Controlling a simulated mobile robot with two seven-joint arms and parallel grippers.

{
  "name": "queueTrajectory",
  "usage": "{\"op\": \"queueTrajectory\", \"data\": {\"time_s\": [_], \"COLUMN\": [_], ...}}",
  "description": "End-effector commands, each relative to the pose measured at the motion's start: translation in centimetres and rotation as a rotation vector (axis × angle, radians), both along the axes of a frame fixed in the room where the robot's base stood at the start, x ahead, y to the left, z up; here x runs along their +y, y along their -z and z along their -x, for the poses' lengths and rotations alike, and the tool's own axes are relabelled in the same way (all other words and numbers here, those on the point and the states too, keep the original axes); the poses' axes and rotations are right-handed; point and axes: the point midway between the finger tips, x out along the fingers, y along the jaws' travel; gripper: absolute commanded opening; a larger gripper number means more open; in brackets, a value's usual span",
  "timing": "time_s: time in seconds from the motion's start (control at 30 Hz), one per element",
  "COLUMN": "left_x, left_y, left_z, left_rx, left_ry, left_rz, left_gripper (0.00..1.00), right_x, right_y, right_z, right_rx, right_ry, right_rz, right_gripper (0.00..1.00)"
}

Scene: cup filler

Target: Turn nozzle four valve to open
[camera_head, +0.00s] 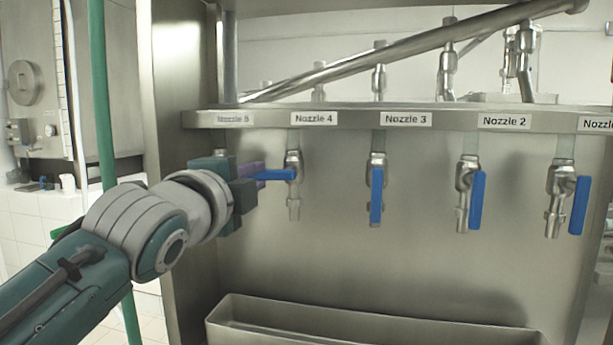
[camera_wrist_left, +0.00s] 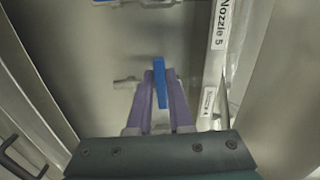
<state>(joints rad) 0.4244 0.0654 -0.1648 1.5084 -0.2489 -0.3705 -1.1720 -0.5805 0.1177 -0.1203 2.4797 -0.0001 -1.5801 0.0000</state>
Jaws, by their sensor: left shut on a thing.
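The nozzle 4 valve (camera_head: 293,160) hangs under the "Nozzle 4" label (camera_head: 314,118). Its blue handle (camera_head: 280,175) points left and lies about level. My left gripper (camera_head: 261,173) reaches in from the left, its purple fingers shut on the outer end of that handle. In the left wrist view, the blue handle (camera_wrist_left: 160,85) stands between the two purple fingers of my left gripper (camera_wrist_left: 160,76). The far end of the handle is partly hidden by the fingers in the head view. My right gripper is not in view.
The nozzle 3 (camera_head: 376,195), nozzle 2 (camera_head: 477,200) and far-right (camera_head: 579,205) blue handles hang down. The nozzle 5 valve is mostly hidden behind my gripper. A metal trough (camera_head: 370,325) lies below. A steel post (camera_head: 172,150) and green pole (camera_head: 104,120) stand near my arm.

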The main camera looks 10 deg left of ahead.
Motion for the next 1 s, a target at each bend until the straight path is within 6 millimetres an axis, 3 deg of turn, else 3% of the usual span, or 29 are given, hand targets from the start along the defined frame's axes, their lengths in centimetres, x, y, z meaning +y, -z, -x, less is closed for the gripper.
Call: {"op": "queueTrajectory", "data": {"time_s": [0.27,1.0], "left_x": [-0.1,-1.5], "left_y": [0.7,3.0], "left_z": [0.0,0.1], "left_rx": [0.007,0.032], "left_ry": [0.000,0.000], "left_rz": [0.172,0.872], "left_gripper": [0.00,0.00], "right_x": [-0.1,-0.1], "right_y": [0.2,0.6], "right_z": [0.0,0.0], "right_rx": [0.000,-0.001], "right_ry": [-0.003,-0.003], "right_rz": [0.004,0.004], "right_gripper": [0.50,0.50]}}
